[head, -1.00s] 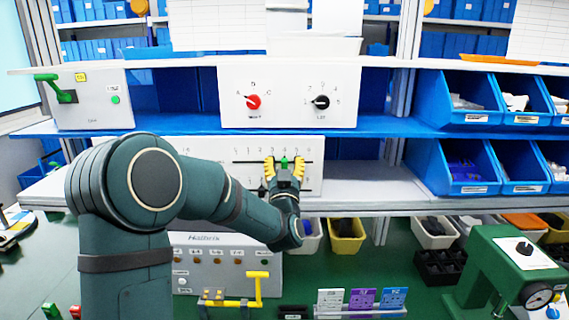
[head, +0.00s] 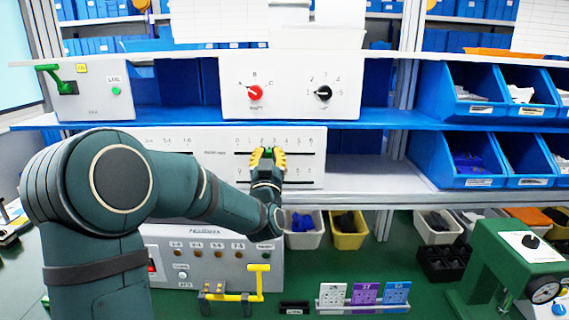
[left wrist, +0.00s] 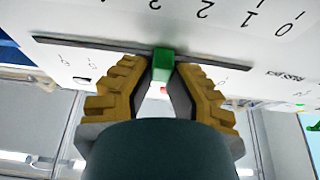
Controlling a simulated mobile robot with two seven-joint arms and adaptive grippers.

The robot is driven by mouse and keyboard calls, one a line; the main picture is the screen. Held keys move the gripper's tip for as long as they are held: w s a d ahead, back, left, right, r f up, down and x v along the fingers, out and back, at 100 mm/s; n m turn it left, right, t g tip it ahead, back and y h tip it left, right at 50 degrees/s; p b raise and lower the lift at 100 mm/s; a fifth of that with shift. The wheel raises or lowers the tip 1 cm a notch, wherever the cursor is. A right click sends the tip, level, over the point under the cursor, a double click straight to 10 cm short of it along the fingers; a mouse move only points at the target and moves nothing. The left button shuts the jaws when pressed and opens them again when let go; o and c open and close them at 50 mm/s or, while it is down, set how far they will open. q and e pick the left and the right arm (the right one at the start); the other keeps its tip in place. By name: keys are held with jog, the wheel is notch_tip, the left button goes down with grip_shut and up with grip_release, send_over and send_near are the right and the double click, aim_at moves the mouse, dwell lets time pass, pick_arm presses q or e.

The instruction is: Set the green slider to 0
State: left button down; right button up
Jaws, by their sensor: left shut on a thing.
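The green slider (head: 267,152) sits on the upper slot of a white panel (head: 308,166) marked with numbers 0 to 6 from left to right. It stands around the 2 to 3 marks, right of 0. My left gripper (head: 267,158) has its yellow fingers shut on the slider from below and in front. In the left wrist view the green slider block (left wrist: 163,65) is between the tips of my left gripper (left wrist: 163,72). The 0 mark shows at the right there. My right gripper is not in view.
A second slot runs lower on the panel, partly behind my gripper. Above are a box with red (head: 255,93) and black (head: 323,93) rotary knobs and a blue shelf edge (head: 300,115). Blue bins (head: 465,165) stand at the right. The shelf (head: 370,172) beside the panel is clear.

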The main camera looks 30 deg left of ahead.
pick_arm(q)
jog(key=s+a+b, duration=0.1)
jog(key=a, duration=0.1)
jog(key=s+a+b, duration=0.1)
jog(key=a, duration=0.1)
jog(key=s+a+b, duration=0.1)
jog(key=s+a, duration=0.1)
jog(key=shift+a, duration=0.15)
jog(key=shift+s+a+r+b, duration=0.1)
jog(key=shift+s+a+b, duration=0.15)
jog(key=shift+a+b, duration=0.25)
jog(key=shift+r, duration=0.1)
jog(key=c, duration=0.9)
grip_release()
jog(key=shift+a, duration=0.1)
jog(key=shift+f, duration=0.2)
send_near(235, 147)
jog(key=v, duration=0.5)
jog(key=shift+w, duration=0.15)
